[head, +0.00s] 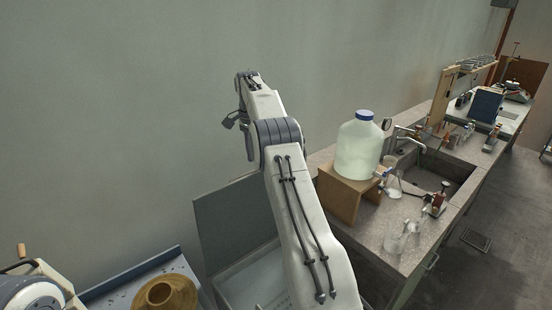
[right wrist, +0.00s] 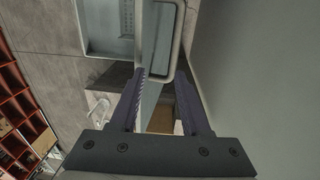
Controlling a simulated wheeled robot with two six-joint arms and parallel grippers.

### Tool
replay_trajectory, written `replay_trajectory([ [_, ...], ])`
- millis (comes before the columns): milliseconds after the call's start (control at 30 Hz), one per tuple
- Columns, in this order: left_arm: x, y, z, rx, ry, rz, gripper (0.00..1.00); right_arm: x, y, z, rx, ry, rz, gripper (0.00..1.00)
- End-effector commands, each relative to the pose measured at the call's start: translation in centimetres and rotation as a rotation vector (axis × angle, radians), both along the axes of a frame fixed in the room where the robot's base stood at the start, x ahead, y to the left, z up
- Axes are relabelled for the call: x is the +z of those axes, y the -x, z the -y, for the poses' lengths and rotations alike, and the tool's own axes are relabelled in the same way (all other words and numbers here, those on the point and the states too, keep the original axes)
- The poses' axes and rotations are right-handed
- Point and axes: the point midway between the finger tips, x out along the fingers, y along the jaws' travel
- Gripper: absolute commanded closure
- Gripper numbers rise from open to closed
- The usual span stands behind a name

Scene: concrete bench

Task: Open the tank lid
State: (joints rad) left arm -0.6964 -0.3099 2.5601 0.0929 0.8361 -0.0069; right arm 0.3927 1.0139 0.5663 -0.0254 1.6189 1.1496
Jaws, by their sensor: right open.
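The tank (head: 262,281) stands at the lower middle of the head view, partly hidden by my right arm. Its dark grey lid (head: 232,218) stands raised at the tank's back, towards the wall. My right gripper (head: 234,117) is above the lid in the head view, and whether it touches it cannot be told there. In the right wrist view the right gripper (right wrist: 161,76) is open. A pale rounded bar (right wrist: 182,40), looking like a handle, shows between and beyond its fingertips; contact is unclear. My left gripper is out of view.
A large bottle (head: 359,148) with a blue cap stands on a wooden stand (head: 340,196) right of my arm. Glassware (head: 397,240) and a sink (head: 440,172) are further right. A blue-grey tray with a tan ring-shaped part (head: 166,295) is at lower left. The wall is close behind.

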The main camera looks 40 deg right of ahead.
Motion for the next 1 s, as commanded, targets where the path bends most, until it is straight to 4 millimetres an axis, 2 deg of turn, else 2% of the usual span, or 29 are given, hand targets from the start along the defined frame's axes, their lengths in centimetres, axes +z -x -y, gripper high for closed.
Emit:
replay_trajectory([
  [33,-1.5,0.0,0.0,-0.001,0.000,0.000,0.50,0.1,0.9,0.7,-0.004,0.002,0.004,0.53],
  [133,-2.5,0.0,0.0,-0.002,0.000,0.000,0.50,1.4,2.6,1.8,-0.004,0.002,0.003,0.53],
  [400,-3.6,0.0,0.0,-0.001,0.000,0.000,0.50,3.9,5.5,3.8,-0.001,0.001,0.002,0.53],
  [600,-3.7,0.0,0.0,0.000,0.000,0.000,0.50,4.5,6.2,4.2,0.000,0.000,0.000,0.53],
  [1000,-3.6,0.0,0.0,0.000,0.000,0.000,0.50,4.5,6.1,4.2,0.000,0.000,0.001,0.53],
])
